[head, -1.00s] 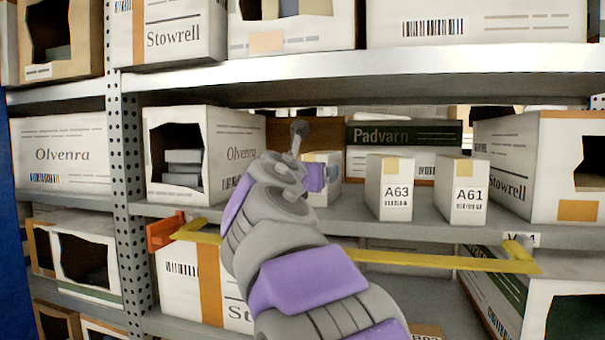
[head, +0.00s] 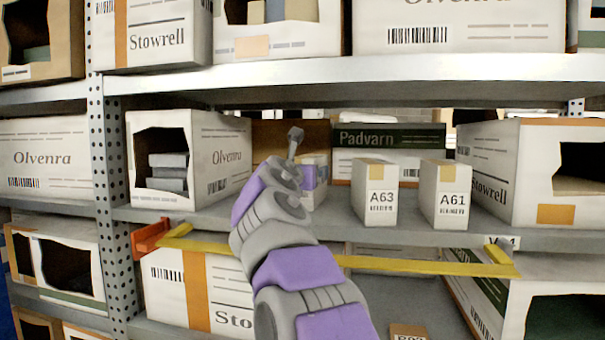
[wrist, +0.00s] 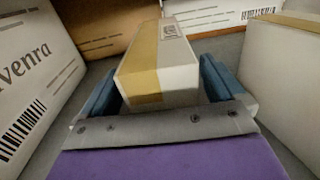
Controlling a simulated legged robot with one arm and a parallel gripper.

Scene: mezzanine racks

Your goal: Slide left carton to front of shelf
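The left carton, small and pale with a tan tape strip, stands on the middle shelf (head: 420,238). In the head view my gripper (head: 309,178) largely hides it. In the wrist view the left carton (wrist: 168,68) lies between my two blue fingers (wrist: 160,95).
An open Olvenra box (head: 222,160) stands close on the left and a Stowrell box (head: 490,160) on the right. A Padvarn box (head: 390,140) is behind. A yellow bar (head: 400,266) crosses below the shelf edge. The shelf above limits the height.

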